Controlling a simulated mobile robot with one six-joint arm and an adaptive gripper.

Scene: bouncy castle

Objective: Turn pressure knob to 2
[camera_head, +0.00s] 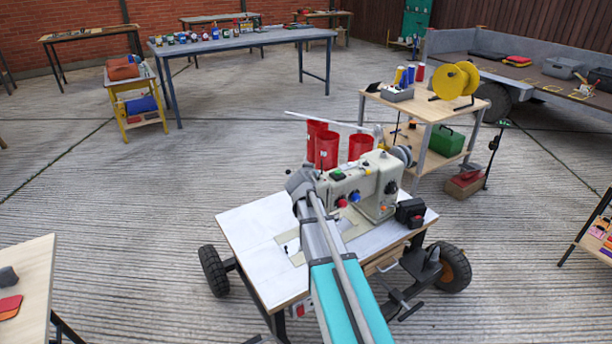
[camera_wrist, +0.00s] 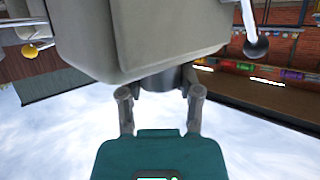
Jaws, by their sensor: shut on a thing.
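A cream sewing machine (camera_head: 362,183) stands on a white-topped wheeled table (camera_head: 252,232) in the head view. My arm reaches over the table to the left end of the machine head, where my gripper (camera_head: 303,182) is. In the wrist view, my gripper (camera_wrist: 160,92) has a finger on each side of a dark round knob (camera_wrist: 163,78) and is shut on it. The knob joins the grey machine body (camera_wrist: 150,35). No number or mark on it can be read. The head view does not show this knob clearly. A red knob (camera_head: 341,203) and a blue knob (camera_head: 355,196) show on the machine's front.
A black box (camera_head: 410,212) is at the table's right end. A wooden cart (camera_head: 437,107) with a yellow reel stands behind right. Open concrete floor (camera_head: 130,200) lies to the left.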

